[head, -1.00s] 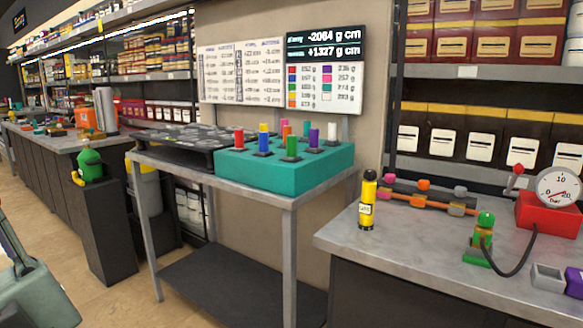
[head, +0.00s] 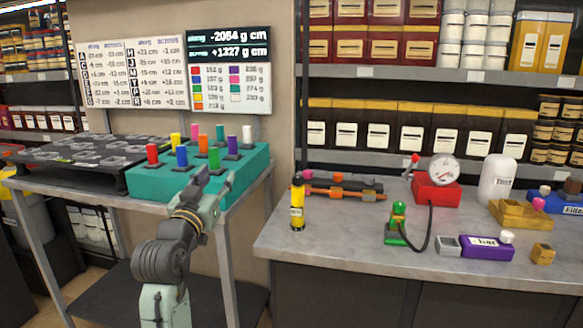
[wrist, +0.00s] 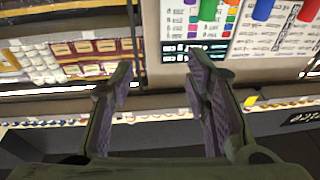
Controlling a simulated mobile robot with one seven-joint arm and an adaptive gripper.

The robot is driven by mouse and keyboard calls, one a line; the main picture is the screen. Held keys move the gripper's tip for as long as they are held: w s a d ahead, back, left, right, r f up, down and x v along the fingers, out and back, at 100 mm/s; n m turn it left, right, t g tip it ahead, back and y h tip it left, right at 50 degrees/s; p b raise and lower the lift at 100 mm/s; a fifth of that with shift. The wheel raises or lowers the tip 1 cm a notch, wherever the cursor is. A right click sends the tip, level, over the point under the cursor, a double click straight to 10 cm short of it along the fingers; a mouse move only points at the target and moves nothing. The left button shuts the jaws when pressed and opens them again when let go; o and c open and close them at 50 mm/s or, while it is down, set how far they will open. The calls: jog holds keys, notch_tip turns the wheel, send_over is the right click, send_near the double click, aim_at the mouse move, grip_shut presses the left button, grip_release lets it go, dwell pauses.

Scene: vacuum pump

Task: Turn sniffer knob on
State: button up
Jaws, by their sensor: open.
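I cannot tell for certain which part is the sniffer knob, as no label reading "sniffer" is legible. On the right bench are a yellow canister (head: 297,208) with a black top, a green fixture (head: 397,225) joined by a black hose (head: 429,228) to a red gauge box (head: 436,192) with a red-tipped lever (head: 414,161), and a purple block (head: 487,246) with a white knob (head: 506,237). My gripper (head: 213,187) is in front of the teal block, left of that bench. In the wrist view my gripper (wrist: 160,72) is open, with nothing between its fingers.
The teal block (head: 150,190) carries several coloured cylinders on the left table. An orange-and-black manifold (head: 345,193) lies behind the canister. A white bottle (head: 496,180), a yellow tray (head: 520,216) and a blue block (head: 560,203) stand at right. The right bench's front strip (head: 340,245) is clear.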

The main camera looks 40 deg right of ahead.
aim_at(296, 179)
jog(key=s+d+f+m+g+h, duration=0.1)
jog(key=s+d+f+m+g, duration=0.15)
jog(key=d, duration=0.45)
jog(key=s+d+f+m+g+h, duration=0.1)
jog(key=s+d+f+g, duration=0.2)
jog(key=d, duration=0.4)
jog(key=shift+g, duration=0.25)
jog(key=p+x, duration=0.1)
jog(key=x, duration=0.2)
jog(key=p+x, duration=0.1)
jog(key=x, duration=0.2)
jog(key=r+p+x, duration=0.1)
jog(key=p+x, duration=0.1)
jog(key=x, duration=0.2)
jog(key=shift+a, duration=0.1)
jog(key=shift+c, duration=0.5)
grip_shut()
